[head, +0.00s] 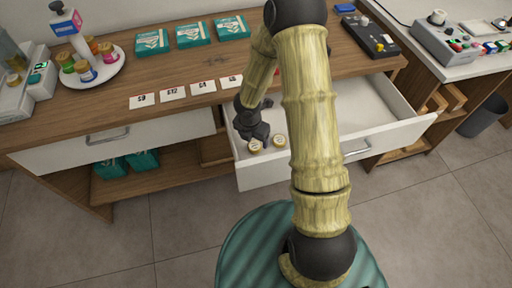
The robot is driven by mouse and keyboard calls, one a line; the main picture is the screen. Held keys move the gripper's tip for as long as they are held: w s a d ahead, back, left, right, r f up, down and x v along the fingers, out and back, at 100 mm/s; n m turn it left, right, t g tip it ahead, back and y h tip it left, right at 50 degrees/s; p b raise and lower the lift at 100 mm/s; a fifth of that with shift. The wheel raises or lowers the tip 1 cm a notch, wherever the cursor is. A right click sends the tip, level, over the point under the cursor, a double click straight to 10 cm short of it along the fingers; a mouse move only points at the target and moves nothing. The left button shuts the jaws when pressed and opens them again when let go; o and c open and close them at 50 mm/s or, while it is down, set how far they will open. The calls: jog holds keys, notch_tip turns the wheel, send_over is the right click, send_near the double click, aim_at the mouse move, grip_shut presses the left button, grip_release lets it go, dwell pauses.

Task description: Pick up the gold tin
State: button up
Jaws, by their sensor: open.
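Two small round gold tins stand close together in the open white drawer (395,133), near its front left corner. The left gold tin (255,146) is right below my gripper's dark fingers, and the right gold tin (279,141) is just to the right of them. My gripper (257,134) is open and reaches down into the drawer, close above or beside the left tin. I cannot tell whether it touches the tin. The fingers hide part of the drawer floor behind the tins, and my arm covers the middle of the drawer.
The drawer's front wall (262,173) and left side wall border the tins. Price cards (173,93) and teal boxes (193,34) lie on the wooden counter above. A white round stand (90,79) holds small bottles at the left. The drawer's right part looks empty.

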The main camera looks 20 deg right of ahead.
aim_at(255, 145)
jog(key=shift+a, duration=0.15)
jog(key=shift+f, duration=0.25)
jog(key=f, duration=0.1)
jog(key=f+b, duration=0.1)
jog(key=f, duration=0.1)
jog(key=d+f, duration=0.1)
jog(key=shift+w+f+b, duration=0.3)
jog(key=shift+w+b, duration=0.1)
jog(key=shift+a, duration=0.1)
jog(key=c, duration=1.1)
